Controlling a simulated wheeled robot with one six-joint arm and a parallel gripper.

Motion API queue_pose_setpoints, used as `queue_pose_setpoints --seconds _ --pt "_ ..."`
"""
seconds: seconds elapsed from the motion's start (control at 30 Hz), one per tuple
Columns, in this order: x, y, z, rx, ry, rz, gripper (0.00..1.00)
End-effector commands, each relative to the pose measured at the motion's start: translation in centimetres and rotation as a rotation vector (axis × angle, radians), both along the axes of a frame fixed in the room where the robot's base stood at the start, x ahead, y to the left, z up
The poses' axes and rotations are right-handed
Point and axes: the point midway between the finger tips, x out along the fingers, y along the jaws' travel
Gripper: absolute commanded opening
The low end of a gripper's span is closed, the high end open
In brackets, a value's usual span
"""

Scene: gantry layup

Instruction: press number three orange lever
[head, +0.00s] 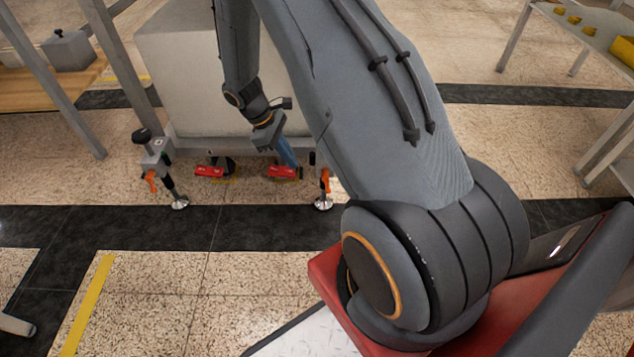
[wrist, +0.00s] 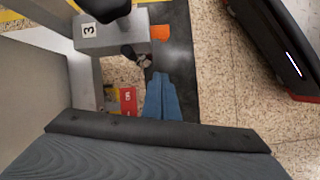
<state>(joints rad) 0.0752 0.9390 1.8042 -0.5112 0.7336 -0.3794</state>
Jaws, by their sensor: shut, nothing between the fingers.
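The number three label (wrist: 88,30) sits on a grey block (wrist: 115,38) in the wrist view. The orange lever (wrist: 160,32) shows at the right side of that block. In the head view an orange lever (head: 325,181) on the right-hand foot, partly behind my arm, appears to be the same one. My gripper (head: 288,153) has blue fingers and is shut and empty, pointing down to the left of that foot. In the wrist view the fingertips (wrist: 161,80) are below the lever, with a gap between them.
Another foot with an orange lever (head: 150,181) stands at the left corner of the pale cart (head: 185,80). Red caster pedals (head: 209,171) lie low under the cart; one is beside my fingers in the wrist view (wrist: 127,100). Dark floor in front is clear.

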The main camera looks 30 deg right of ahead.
Motion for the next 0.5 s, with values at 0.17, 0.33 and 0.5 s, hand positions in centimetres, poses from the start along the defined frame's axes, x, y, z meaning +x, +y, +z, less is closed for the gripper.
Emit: queue_pose_setpoints --seconds 0.17,0.33,0.5 --pt "-0.1 0.0 -0.1 0.000 0.000 -0.001 0.00" --pt "-0.5 -0.5 -1.6 0.001 0.001 -0.002 0.00" --pt "-1.3 -1.5 -4.5 0.001 0.002 -0.003 0.00"
